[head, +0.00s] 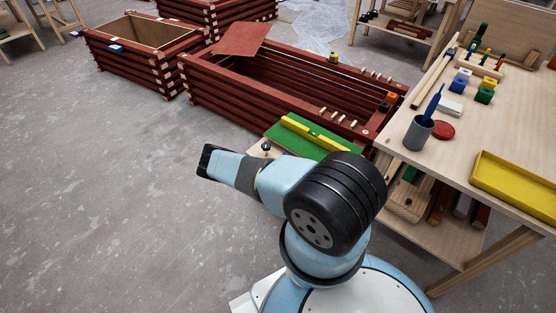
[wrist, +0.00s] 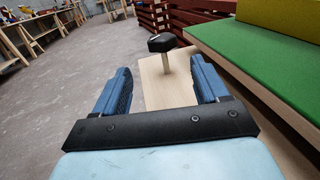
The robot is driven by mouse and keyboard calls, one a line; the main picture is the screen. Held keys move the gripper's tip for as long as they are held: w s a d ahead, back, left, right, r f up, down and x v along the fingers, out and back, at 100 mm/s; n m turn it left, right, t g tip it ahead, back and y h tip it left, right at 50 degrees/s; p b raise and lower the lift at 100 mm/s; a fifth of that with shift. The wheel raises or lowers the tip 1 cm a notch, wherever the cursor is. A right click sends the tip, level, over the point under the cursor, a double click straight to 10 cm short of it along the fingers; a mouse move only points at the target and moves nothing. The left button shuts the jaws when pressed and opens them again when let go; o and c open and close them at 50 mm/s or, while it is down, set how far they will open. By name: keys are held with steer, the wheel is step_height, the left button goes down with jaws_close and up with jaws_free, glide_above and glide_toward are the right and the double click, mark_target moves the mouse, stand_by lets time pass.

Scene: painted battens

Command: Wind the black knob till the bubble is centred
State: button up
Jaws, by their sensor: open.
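The black knob (wrist: 161,43) stands upright on a pale stem above a bare wooden board. It also shows small in the head view (head: 266,147), just beyond my arm. My gripper (wrist: 160,66) is open and empty, its two blue fingers spread left and right. The knob lies ahead of the fingertips, roughly in line with the gap, apart from both fingers. A yellow spirit level (head: 315,134) lies on a green panel (head: 284,137) beside the knob. In the wrist view, the level (wrist: 285,18) is cut off at the top right. The bubble cannot be made out.
The green panel's raised wooden edge (wrist: 262,95) runs close to the right of my gripper. A workbench (head: 395,140) with a cup, blocks and a yellow tray (head: 515,185) stands right. Red batten boxes (head: 225,95) stand behind. The floor at left is clear.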

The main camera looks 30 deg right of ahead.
steer(key=shift+s+d, duration=0.25)
steer(key=shift+s, duration=0.4)
steer(key=shift+o, duration=0.2)
